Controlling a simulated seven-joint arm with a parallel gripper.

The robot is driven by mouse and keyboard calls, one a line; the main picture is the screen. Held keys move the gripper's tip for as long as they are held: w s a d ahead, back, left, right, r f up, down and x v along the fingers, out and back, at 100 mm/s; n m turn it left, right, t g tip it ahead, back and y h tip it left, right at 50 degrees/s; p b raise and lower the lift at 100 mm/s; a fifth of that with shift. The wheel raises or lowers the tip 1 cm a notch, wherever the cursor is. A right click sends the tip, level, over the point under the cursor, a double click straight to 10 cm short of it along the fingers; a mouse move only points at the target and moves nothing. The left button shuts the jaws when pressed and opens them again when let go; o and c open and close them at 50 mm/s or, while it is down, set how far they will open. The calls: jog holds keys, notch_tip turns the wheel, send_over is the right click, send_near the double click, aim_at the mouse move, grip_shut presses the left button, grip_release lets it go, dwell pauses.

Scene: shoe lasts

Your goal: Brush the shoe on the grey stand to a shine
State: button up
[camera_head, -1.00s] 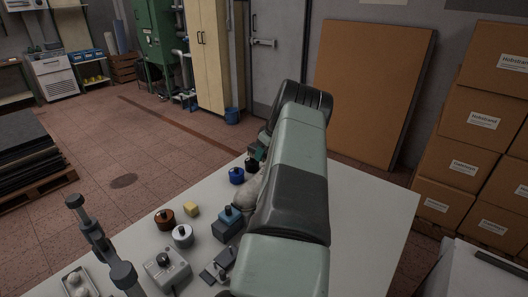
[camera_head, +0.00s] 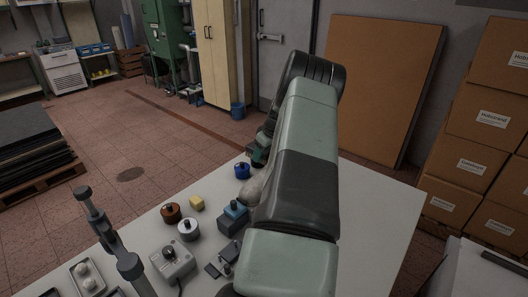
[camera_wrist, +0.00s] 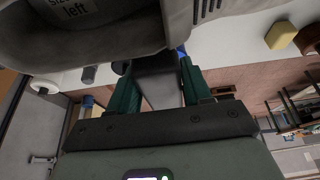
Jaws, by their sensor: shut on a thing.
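In the wrist view my gripper (camera_wrist: 157,92) has its teal fingers closed on a dark grey block-like thing (camera_wrist: 155,78), whose far end runs up behind a large grey shoe form (camera_wrist: 100,28). The form fills the top of the view and bears the printed words "Size" and "left". I cannot tell whether the held thing touches it. In the head view a pale rounded form (camera_head: 256,187) shows beside my arm, mostly hidden by it. A bit of my gripper's teal also shows there (camera_head: 259,156). The grey stand cannot be made out for certain.
On the white table (camera_head: 372,215) are a blue round pot (camera_head: 242,171), a brown one (camera_head: 171,214), a white one (camera_head: 188,230), a yellow block (camera_head: 197,203), a blue-topped block (camera_head: 234,214) and a grey box (camera_head: 172,262). A jointed grey post (camera_head: 108,238) rises at left.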

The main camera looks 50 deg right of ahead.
jog(key=shift+d, duration=2.4)
jog(key=shift+a, duration=2.5)
jog(key=shift+r, duration=0.1)
jog(key=shift+w+r, duration=0.35)
jog(key=shift+r, duration=0.65)
jog(key=shift+w+r, duration=0.3)
jog(key=shift+r, duration=0.65)
jog(key=shift+w+r, duration=0.35)
jog(key=shift+r, duration=0.65)
